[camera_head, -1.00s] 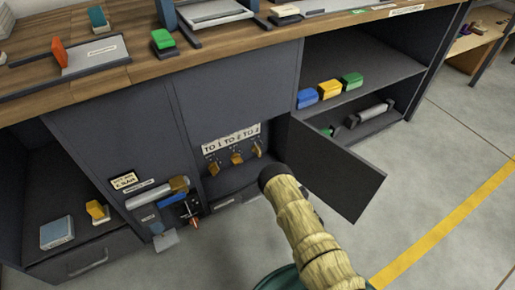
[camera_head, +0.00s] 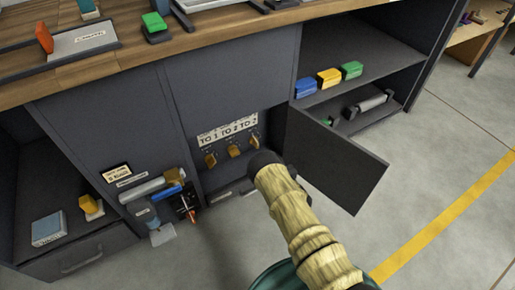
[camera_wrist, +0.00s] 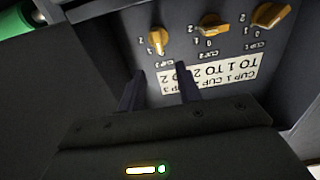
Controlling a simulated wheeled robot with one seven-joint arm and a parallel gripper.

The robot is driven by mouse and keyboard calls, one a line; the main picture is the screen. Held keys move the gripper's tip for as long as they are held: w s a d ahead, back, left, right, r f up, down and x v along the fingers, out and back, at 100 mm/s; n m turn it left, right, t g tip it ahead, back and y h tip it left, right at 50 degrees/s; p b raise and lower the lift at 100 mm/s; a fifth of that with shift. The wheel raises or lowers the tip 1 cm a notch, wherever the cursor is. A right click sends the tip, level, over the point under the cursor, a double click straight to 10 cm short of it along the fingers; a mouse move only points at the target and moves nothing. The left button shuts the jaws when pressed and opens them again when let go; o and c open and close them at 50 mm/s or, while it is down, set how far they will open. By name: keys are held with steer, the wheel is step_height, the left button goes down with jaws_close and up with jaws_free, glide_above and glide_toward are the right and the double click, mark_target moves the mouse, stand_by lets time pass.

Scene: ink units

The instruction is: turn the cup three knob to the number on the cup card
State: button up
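Three orange knobs sit in a row in an open cabinet bay. The cup three knob (camera_head: 254,142) is rightmost in the head view and leftmost in the upside-down wrist view (camera_wrist: 157,40). The cup two knob (camera_head: 234,151) and cup one knob (camera_head: 210,160) are beside it. The white cup card (camera_head: 228,132) reads "TO 1 TO 2" and a third entry that looks like "TO 2"; it also shows in the wrist view (camera_wrist: 220,74). My gripper (camera_wrist: 159,72) is open, its fingertips just short of the cup three knob. My wrist hides them in the head view. The knob's exact setting is unclear.
An open dark door (camera_head: 335,160) stands right of the bay, close to my wrist. A shelf holds blue (camera_head: 305,88), yellow (camera_head: 329,79) and green (camera_head: 352,70) blocks. A green cylinder (camera_wrist: 14,20) shows at the wrist view's corner. The floor right is clear.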

mark_target(258, 144)
steer(key=b+x, duration=0.4)
steer(key=x, duration=0.6)
steer(key=shift+f+b, duration=0.15)
steer(key=shift+b, duration=0.15)
steer(key=shift+w+a, duration=0.25)
steer(key=shift+w, duration=0.2)
steer(key=shift+c, duration=0.4)
jaws_close()
